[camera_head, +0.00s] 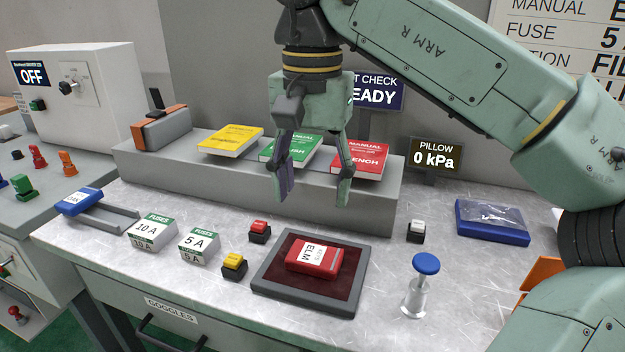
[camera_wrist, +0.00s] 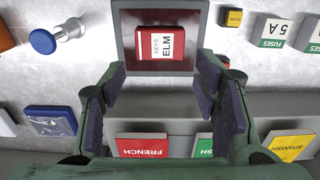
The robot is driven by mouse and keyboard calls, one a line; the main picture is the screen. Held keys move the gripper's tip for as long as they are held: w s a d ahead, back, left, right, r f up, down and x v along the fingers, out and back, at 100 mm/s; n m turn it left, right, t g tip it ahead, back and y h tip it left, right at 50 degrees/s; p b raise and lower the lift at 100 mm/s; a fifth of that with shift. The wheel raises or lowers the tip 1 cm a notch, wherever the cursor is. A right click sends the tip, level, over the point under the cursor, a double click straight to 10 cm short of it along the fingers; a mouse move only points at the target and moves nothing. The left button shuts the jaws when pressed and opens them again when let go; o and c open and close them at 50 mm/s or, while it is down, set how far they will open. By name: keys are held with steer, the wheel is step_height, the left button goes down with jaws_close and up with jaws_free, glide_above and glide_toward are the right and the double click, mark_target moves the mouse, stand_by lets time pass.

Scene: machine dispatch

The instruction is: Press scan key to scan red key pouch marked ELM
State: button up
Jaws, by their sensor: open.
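The red key pouch marked ELM (camera_head: 317,258) lies on a dark red pad in a grey-framed tray (camera_head: 262,283) on the bench. In the wrist view the pouch (camera_wrist: 169,43) is ahead of my fingers. A red key (camera_head: 259,231) and a yellow key (camera_head: 234,265) stand left of the tray, and a white key (camera_head: 416,231) stands to its right. My gripper (camera_head: 313,197) is open and empty, pointing down above the bench, behind the tray and in front of the manuals.
A blue-topped plunger (camera_head: 425,266) stands right of the tray. Fuse boxes (camera_head: 152,232) are to the left. A raised grey ledge (camera_head: 370,205) with manuals (camera_head: 231,140) lies behind. A blue packet (camera_head: 492,222) is at right. A sign (camera_head: 380,93) partly reads CHECK READY.

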jaws_close()
stand_by(0.5)
stand_by(1.3)
